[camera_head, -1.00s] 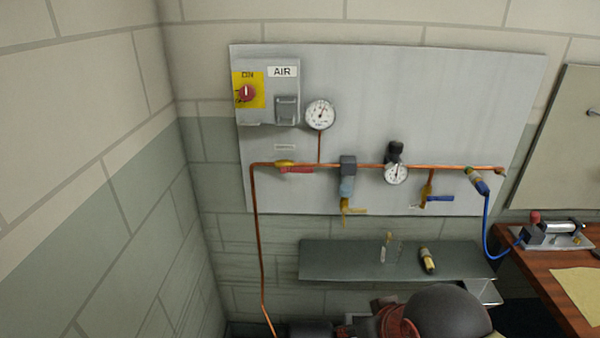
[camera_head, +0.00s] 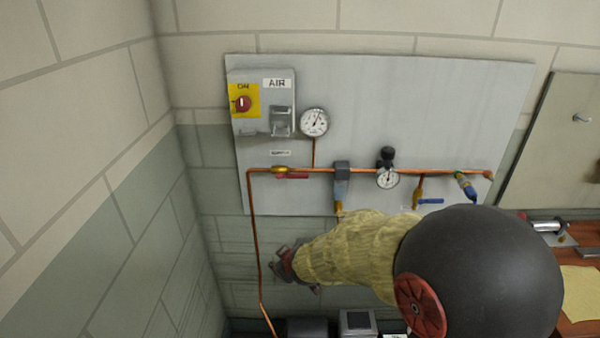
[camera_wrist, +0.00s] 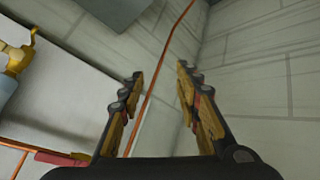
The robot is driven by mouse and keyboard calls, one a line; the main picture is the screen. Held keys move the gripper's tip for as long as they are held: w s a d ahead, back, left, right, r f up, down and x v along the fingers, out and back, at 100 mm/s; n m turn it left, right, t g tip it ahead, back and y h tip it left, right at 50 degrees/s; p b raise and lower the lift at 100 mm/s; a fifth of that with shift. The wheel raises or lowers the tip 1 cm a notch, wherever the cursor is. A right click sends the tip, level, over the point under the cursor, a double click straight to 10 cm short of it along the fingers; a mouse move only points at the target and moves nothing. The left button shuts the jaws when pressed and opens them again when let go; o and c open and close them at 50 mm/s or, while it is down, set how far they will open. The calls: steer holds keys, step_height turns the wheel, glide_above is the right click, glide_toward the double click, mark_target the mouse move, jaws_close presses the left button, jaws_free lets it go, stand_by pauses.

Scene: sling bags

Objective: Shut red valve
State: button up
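The red valve (camera_head: 291,176) has a red lever handle lying along the copper pipe, just right of its brass body (camera_head: 279,170), on the grey wall panel. In the wrist view its red lever (camera_wrist: 58,158) shows at the lower left. My gripper (camera_head: 284,264) is below the valve in the head view, near the panel's lower edge, apart from the valve. In the wrist view my gripper (camera_wrist: 158,85) has its two fingers spread apart, with nothing between them.
A gauge (camera_head: 314,122), a filter (camera_head: 341,185), a regulator gauge (camera_head: 387,178) and a blue-handled valve (camera_head: 429,201) are along the pipe. A red ON switch (camera_head: 243,103) is at upper left. The copper pipe (camera_head: 256,240) drops at the left. My arm covers the shelf area.

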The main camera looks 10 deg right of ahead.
steer(key=w+d+r+n+t+h, duration=0.1)
steer(key=w+d+r+n+t, duration=0.15)
steer(key=w, duration=0.55)
steer(key=n+t+h, duration=0.4)
steer(key=n+t, duration=0.2)
glide_toward(300, 177)
steer(key=a+x, duration=0.1)
steer(key=x, duration=0.2)
steer(key=shift+m, duration=0.25)
steer(key=shift+d+b+x, duration=0.25)
steer(key=shift+b+x, duration=0.05)
steer(key=shift+x, duration=1.65)
steer(key=shift+d+b+x, duration=0.2)
steer(key=shift+b+x, duration=0.1)
steer(key=shift+x, duration=1.6)
steer(key=shift+s+r, duration=0.1)
steer(key=shift+c, duration=0.4)
steer(key=c, duration=0.7)
jaws_close()
